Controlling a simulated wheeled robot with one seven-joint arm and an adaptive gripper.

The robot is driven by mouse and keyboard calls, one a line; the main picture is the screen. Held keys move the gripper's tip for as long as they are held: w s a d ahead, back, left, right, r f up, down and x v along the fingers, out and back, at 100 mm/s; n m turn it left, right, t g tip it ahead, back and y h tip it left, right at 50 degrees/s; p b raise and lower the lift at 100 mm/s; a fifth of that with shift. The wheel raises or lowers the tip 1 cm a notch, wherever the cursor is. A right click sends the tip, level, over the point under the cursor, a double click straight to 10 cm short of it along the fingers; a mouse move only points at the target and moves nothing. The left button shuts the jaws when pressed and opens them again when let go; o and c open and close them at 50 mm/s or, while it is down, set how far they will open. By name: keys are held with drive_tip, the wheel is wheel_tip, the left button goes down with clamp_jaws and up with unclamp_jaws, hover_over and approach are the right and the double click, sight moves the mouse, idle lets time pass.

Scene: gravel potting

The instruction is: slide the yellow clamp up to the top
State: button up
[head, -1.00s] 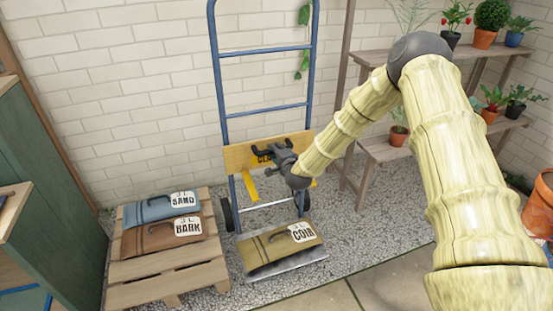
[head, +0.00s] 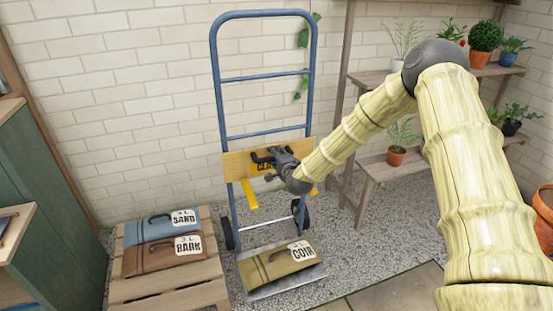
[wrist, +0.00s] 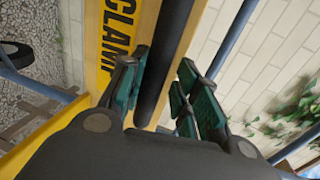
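The yellow clamp (head: 237,166) is a wide board across the lower part of the blue hand truck (head: 214,75), below its lower crossbar. A yellow piece hangs below the board's left part. The clamp also fills the left-centre of the wrist view (wrist: 92,35), with its black lettering. My gripper (head: 266,160) is at the front of the board. In the wrist view my gripper (wrist: 163,85) has its green-padded fingers apart, one on each side of a dark bar-shaped handle (wrist: 165,50). A gap shows on the right side; contact on the left is unclear.
A coir bag (head: 282,264) lies on the truck's toe plate. Sand (head: 150,228) and bark (head: 150,258) bags lie on a wooden pallet (head: 165,290) at left. A plant shelf (head: 372,165) stands at right. The truck's upper rails above the board look clear.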

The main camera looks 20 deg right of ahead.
drive_tip(key=shift+o, duration=0.3)
drive_tip(key=shift+s+a+f, duration=0.1)
drive_tip(key=s+r, duration=0.2)
drive_tip(key=s, duration=0.9)
drive_tip(key=shift+s+d+r, duration=0.2)
drive_tip(key=shift+s, duration=0.15)
drive_tip(key=s+a+f+n+g+y, duration=0.1)
drive_tip(key=s+a+f+n+g, duration=0.3)
drive_tip(key=s+f, duration=0.55)
drive_tip(key=s+a+f+n+g, duration=0.3)
drive_tip(key=s+f+n, duration=0.1)
drive_tip(key=s+f, duration=0.6)
drive_tip(key=s+f+n+g, duration=0.3)
drive_tip(key=s+f, duration=0.1)
drive_tip(key=s, duration=0.6)
drive_tip(key=s+d+f+n+g+h, duration=0.1)
drive_tip(key=s+f+n+g, duration=0.25)
drive_tip(key=s, duration=0.75)
drive_tip(key=s+f+n+g, duration=0.2)
drive_tip(key=s+f, duration=0.3)
drive_tip(key=s, duration=0.5)
wheel_tip(320, 180, up, 23)
drive_tip(key=s+p, duration=0.1)
drive_tip(key=p, duration=2.1)
drive_tip(key=shift+d+n+h, duration=0.3)
drive_tip(key=shift+d+n, duration=0.05)
